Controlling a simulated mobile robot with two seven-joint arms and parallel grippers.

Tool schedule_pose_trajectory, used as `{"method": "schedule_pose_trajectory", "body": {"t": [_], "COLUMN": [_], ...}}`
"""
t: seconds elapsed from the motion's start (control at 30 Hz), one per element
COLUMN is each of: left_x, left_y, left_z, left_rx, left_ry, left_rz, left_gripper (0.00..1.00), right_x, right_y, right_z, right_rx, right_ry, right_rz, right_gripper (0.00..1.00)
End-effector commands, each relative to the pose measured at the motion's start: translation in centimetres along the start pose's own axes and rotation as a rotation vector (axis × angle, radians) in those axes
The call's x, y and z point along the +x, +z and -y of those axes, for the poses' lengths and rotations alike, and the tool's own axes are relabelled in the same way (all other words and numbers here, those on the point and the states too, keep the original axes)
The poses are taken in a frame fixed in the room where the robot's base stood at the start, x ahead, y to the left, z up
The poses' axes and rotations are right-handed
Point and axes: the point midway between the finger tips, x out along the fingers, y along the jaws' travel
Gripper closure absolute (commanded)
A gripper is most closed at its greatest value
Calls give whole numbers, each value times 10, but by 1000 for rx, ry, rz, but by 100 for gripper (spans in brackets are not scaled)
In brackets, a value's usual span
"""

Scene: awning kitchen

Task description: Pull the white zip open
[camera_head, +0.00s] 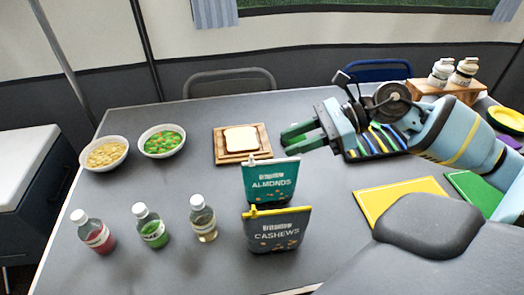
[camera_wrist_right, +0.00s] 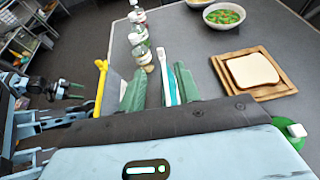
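The teal almonds bag (camera_head: 270,184) stands on the table with a white zip along its top edge and a white pull at the left end (camera_head: 251,159). My right gripper (camera_head: 288,138) is open, with green fingers just above and behind the bag's top. In the right wrist view the white zip (camera_wrist_right: 171,82) shows between the two open fingers (camera_wrist_right: 160,90), nearer the right one. I cannot tell whether they touch it. My left gripper (camera_wrist_right: 76,91) shows small at the left of the wrist view, its green fingertips apart and empty; it is out of the head view.
A dark cashews bag (camera_head: 277,231) with a yellow zip stands in front of the almonds bag. Three bottles (camera_head: 152,227) stand to the left. Bread on a wooden board (camera_head: 229,158) lies behind, and two bowls (camera_head: 161,141) stand at the back left.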

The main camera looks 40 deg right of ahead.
Motion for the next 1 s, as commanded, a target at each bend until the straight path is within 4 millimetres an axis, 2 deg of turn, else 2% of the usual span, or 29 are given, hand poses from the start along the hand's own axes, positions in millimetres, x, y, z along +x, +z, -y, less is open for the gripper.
{"method": "schedule_pose_trajectory", "body": {"t": [0.6,0.8,1.0], "left_x": [-3,-4,-4], "left_y": [-3,-3,-2], "left_z": [0,0,0], "left_rx": [2,2,2], "left_ry": [0,0,-1], "left_rz": [-5,-4,-3], "left_gripper": [30,30,30], "right_x": [62,72,73], "right_y": [1,1,0], "right_z": [0,0,0], "right_rx": [1,0,1], "right_ry": [0,0,1], "right_rz": [4,2,0], "right_gripper": [67,67,67]}}
